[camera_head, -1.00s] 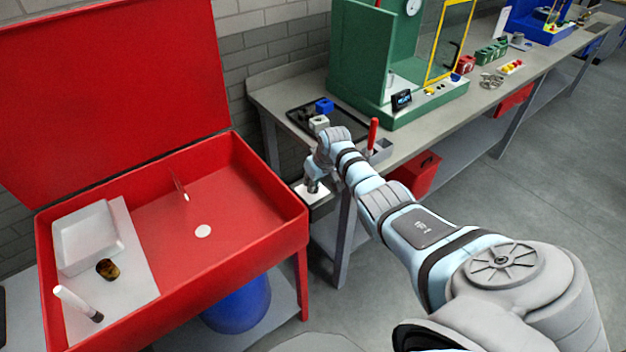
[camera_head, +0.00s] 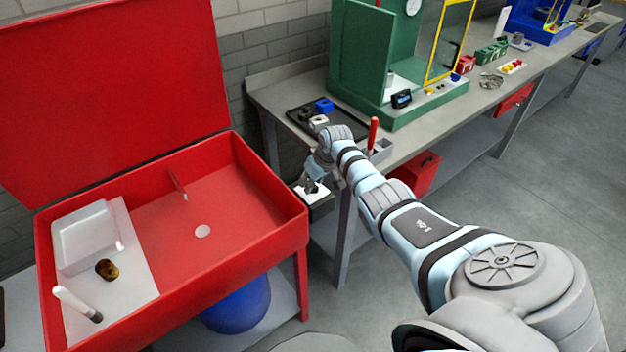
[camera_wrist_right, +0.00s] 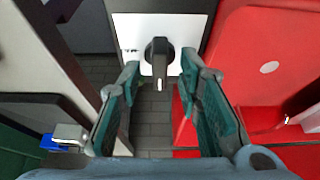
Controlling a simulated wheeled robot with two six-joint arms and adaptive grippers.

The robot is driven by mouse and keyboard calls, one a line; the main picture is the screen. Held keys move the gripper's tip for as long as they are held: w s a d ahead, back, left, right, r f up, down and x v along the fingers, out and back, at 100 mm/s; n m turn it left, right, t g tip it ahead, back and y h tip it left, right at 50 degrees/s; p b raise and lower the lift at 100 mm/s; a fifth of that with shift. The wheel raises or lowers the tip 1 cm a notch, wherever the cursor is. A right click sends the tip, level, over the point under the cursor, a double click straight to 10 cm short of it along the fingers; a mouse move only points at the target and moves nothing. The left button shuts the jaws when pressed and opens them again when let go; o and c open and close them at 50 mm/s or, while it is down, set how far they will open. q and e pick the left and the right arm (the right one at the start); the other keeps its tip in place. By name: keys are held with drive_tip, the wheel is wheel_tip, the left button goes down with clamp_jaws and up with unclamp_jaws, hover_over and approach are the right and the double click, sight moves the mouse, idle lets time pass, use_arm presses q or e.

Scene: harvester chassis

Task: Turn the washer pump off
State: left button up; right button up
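The red parts washer (camera_head: 275,255) stands open at the left in the head view. A switch box with a white face plate (camera_wrist_right: 138,32) and a black rotary knob (camera_wrist_right: 160,57) is ahead of my right gripper in the wrist view. The knob's handle points down in that picture. My right gripper (camera_wrist_right: 159,75) is open, one green-padded finger on each side of the knob's line; I cannot tell whether either touches it. In the head view the right gripper (camera_head: 312,186) is over the white plate (camera_head: 318,197) beside the washer's right end. My left gripper is not in view.
A grey workbench (camera_head: 270,88) runs along the wall, its near leg close to my right wrist. A black tray (camera_head: 297,117) with small blocks and a green machine (camera_head: 360,60) stand on it. A blue drum (camera_head: 238,305) sits under the washer.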

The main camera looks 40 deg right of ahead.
drive_tip(key=shift+r, duration=0.1)
drive_tip(key=v, duration=1.2)
drive_tip(key=shift+a, duration=0.1)
